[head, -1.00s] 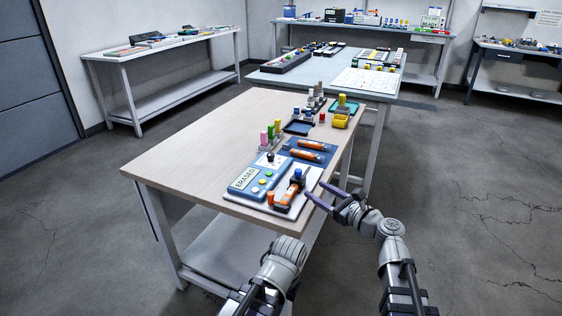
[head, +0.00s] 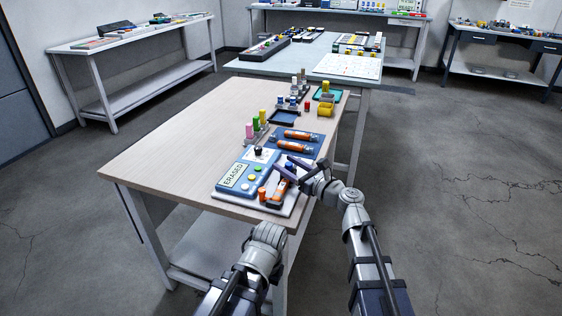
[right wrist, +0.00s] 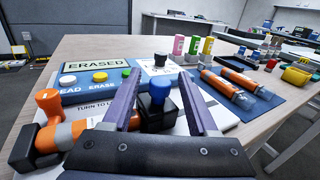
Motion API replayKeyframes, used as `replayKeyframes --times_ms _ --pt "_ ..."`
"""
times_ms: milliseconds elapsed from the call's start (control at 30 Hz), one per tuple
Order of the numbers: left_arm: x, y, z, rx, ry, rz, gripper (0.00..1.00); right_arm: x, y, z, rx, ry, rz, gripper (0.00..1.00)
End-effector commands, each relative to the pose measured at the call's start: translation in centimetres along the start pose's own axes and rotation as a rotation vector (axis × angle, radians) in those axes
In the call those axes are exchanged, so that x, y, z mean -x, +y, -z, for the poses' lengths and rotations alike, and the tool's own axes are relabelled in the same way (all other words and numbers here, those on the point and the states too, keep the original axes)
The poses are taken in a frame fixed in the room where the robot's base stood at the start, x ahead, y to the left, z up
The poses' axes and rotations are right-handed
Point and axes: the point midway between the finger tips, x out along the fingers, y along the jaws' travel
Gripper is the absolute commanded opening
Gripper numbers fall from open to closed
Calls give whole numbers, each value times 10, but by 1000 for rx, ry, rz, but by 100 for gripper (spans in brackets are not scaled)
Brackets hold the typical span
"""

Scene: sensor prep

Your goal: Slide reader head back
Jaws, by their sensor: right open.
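The reader unit (head: 239,187) has a blue panel with an "ERASED" display and several round buttons; the right wrist view shows its display (right wrist: 97,64) close up. Beside the panel, an orange-and-grey cylinder (right wrist: 76,130) lies in a black holder with an orange knob (right wrist: 48,101). A black block (right wrist: 157,113) with a blue knob (right wrist: 160,88), seemingly the reader head, stands at the cylinder's far end. My right gripper (head: 282,167) is open, its purple fingers on either side of the block. Contact cannot be told. My left gripper is out of view; only its arm shows.
Two orange cylinders (right wrist: 228,86) lie on a blue mat (right wrist: 262,103) beyond the reader. Pink, green and yellow capped pieces stand in a rack (head: 256,138) behind. A dark tray (head: 284,118) and a yellow container (head: 325,110) are farther back. The table's left part is clear.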

Motion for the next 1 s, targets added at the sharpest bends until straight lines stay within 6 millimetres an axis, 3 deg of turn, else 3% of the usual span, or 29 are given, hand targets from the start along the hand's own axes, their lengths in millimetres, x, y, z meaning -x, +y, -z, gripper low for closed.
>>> replayKeyframes --times_ms 200,567,1000 --pt "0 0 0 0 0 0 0 -23 -1 0 0 0 -1 59" --pt "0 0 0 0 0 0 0 -27 0 0 0 0 1 59" --pt "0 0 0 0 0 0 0 -27 0 0 1 0 0 11"
